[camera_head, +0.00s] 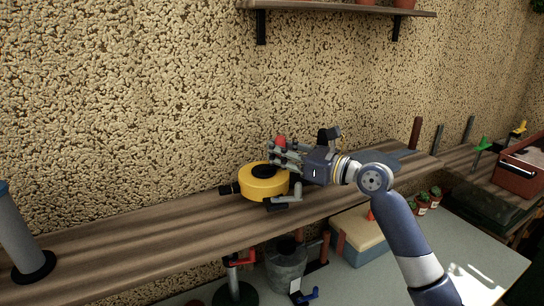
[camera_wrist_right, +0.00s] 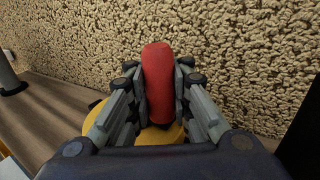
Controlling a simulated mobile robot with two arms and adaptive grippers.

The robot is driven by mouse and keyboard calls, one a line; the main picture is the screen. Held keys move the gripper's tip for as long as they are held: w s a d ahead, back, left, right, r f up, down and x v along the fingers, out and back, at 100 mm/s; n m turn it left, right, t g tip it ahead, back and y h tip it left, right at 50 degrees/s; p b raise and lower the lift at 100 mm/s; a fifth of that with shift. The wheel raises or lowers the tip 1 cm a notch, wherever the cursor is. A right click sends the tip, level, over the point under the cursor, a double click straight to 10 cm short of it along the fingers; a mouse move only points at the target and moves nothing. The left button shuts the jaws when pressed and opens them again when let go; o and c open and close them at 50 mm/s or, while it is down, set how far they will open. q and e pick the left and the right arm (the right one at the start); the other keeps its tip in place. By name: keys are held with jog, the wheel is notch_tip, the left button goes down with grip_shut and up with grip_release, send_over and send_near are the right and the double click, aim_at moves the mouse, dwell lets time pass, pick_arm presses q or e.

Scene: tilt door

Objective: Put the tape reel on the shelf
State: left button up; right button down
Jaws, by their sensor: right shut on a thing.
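The tape reel is a round yellow case (camera_head: 264,183) with a dark centre and a red grip (camera_wrist_right: 159,82). In the head view it is at the wooden shelf (camera_head: 130,240) along the wall, near the middle of the picture. I cannot tell whether it touches the boards or hangs just above them. My right gripper (camera_head: 281,156) reaches in from the right and is shut on the red part, with one finger on each side in the wrist view (camera_wrist_right: 160,95). The fingers hide some of the reel. My left gripper is not in view.
A grey cylinder on a dark base (camera_head: 20,240) stands at the shelf's left end. Below are a grey bucket (camera_head: 286,265), a yellow-and-blue box (camera_head: 360,238) and small potted plants (camera_head: 423,203). A red crate (camera_head: 522,165) is at right. An upper shelf (camera_head: 340,8) holds pots.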

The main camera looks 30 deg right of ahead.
jog(key=shift+w+d, duration=0.15)
jog(key=shift+w, duration=0.9)
jog(key=shift+w+f, duration=0.15)
jog(key=shift+w, duration=0.05)
notch_tip(320, 180, down, 3)
jog(key=shift+s+p, duration=0.1)
jog(key=shift+p, duration=0.4)
jog(key=shift+f, duration=0.15)
jog(key=shift+f, duration=0.15)
jog(key=c, duration=1.4)
grip_release()
jog(key=shift+c, duration=0.2)
